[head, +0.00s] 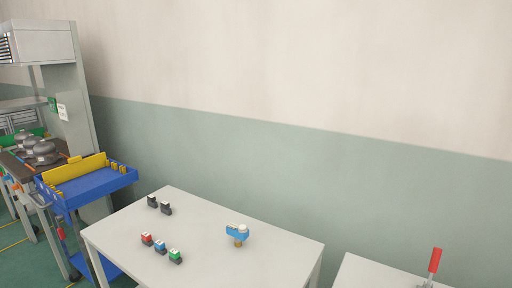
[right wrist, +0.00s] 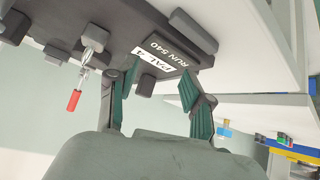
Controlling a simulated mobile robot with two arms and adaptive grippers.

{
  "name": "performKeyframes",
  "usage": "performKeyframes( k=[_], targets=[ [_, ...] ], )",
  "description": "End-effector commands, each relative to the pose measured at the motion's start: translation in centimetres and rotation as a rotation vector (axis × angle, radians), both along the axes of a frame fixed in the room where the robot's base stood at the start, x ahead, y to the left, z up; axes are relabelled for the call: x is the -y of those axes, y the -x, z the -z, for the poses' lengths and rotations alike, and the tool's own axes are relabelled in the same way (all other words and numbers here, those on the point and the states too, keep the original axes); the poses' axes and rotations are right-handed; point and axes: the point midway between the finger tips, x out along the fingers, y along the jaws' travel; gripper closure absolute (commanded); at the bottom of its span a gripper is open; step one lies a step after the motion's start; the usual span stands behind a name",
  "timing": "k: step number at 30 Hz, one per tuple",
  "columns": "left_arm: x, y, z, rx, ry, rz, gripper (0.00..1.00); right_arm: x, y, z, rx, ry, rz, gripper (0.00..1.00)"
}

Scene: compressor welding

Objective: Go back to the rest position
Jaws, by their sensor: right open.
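My right gripper (right wrist: 158,84) shows in the right wrist view, its two dark fingers with green ribbed pads spread apart. Whether the fingers touch the plate is hard to tell, but a gap seems to show. A red-handled clamp (right wrist: 76,98) is on the plate, left of the fingers. Neither gripper shows in the head view, and my left gripper is in no frame.
In the head view a white table (head: 205,262) holds small red, blue and green blocks (head: 160,247), two dark blocks (head: 159,205) and a blue-and-brass part (head: 238,234). Another table (head: 365,272) with a red clamp handle (head: 435,260) is right. A blue cart (head: 95,185) stands left.

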Motion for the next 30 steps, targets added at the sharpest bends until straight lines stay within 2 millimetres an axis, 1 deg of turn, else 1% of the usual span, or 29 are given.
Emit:
performKeyframes(
  k=[1, 7, 16, 17, 18, 23, 29, 30],
  targets=[
    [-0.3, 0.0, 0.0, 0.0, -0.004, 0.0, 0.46, -0.7, 1.3, 0.5, -0.049, -0.006, -0.025, 0.49],
    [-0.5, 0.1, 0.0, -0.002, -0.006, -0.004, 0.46, -3.6, 6.4, 1.8, -0.236, -0.027, -0.14, 0.49],
    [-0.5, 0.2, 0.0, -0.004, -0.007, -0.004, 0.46, -7.1, 13.4, 2.3, -0.463, -0.067, -0.322, 0.49],
    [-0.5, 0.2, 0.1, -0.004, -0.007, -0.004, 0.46, -7.3, 13.6, 2.8, -0.477, -0.067, -0.332, 0.49],
    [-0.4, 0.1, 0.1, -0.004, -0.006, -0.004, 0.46, -7.2, 13.1, 3.9, -0.478, -0.066, -0.327, 0.49],
    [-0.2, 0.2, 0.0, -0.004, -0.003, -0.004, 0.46, -7.3, 12.2, 7.7, -0.49, -0.068, -0.327, 0.49],
    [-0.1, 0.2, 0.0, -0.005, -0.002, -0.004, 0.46, -7.4, 11.7, 13.4, -0.514, -0.07, -0.327, 0.49],
    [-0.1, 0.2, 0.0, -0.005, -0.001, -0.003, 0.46, -7.5, 11.8, 14.8, -0.521, -0.07, -0.328, 0.49]
  ],
)
